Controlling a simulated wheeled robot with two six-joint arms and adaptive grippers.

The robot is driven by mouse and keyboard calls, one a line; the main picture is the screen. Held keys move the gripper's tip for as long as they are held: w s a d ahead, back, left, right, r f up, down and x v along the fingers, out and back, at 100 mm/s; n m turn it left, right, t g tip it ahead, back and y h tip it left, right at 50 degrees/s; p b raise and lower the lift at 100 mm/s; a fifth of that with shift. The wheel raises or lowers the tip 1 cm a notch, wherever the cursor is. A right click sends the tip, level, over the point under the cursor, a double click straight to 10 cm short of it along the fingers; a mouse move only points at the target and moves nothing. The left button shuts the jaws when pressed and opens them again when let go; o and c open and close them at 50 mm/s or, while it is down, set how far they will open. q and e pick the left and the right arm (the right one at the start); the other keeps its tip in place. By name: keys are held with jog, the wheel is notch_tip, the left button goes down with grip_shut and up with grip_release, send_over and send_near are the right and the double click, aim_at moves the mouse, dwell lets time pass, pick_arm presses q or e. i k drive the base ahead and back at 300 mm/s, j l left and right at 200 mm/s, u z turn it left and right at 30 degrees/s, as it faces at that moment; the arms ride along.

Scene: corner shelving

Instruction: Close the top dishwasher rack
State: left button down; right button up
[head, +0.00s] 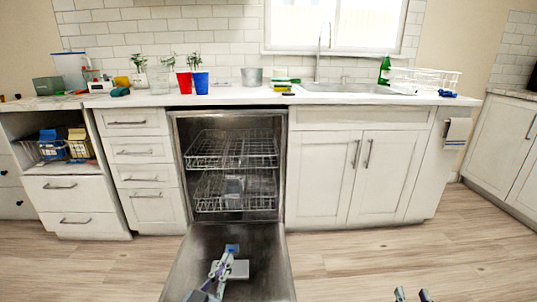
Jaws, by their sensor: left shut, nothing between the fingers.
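The dishwasher (281,125) stands open under the counter, its door (262,283) folded down toward me. The top rack (232,148), an empty-looking wire basket, sits in the upper part of the opening; I cannot tell exactly how far out it is. My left gripper (225,261) is shut and empty. It appears over the lowered door, below and in front of both racks, apart from the top rack. My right gripper (413,295) is at the bottom edge, right of the door, with its fingers spread and nothing seen between them.
The lower rack (235,191) is inside, with a grey item in its middle. Drawers (145,177) flank the dishwasher on the left, cabinet doors (328,178) on the right. Cups, plants and a dish rack (425,79) stand on the counter. The wooden floor to the right is clear.

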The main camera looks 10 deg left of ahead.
aim_at(235, 146)
jog(key=i+l+u, duration=0.3)
jog(key=i+l, duration=0.15)
jog(key=l, duration=0.2)
jog(key=i+l+u, duration=0.15)
jog(key=l, duration=0.2)
jog(key=i+l+u, duration=0.25)
jog(key=i+l, duration=0.15)
jog(key=l, duration=0.35)
jog(key=i+l+u, duration=0.15)
jog(key=l, duration=0.25)
